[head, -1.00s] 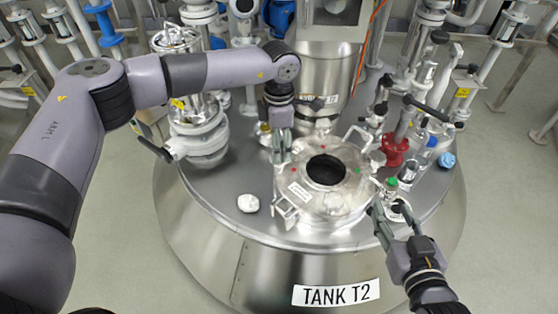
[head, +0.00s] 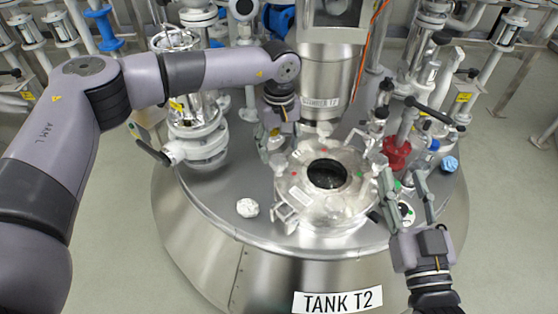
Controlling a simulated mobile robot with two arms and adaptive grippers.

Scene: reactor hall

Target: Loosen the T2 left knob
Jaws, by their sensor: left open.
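The T2 tank hatch (head: 318,205) is a round steel lid with a dark open port, set on the tank top. Its left edge, with a small pale fitting (head: 280,161) that may be the left knob, lies just below my left gripper (head: 277,152). The left gripper is open and points down there; whether it touches the fitting cannot be told.
A crumpled white piece (head: 247,208) lies on the tank top at the left, and a blue one (head: 449,164) at the right. A red valve (head: 396,153), glass pipework and a steel column (head: 325,85) stand behind.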

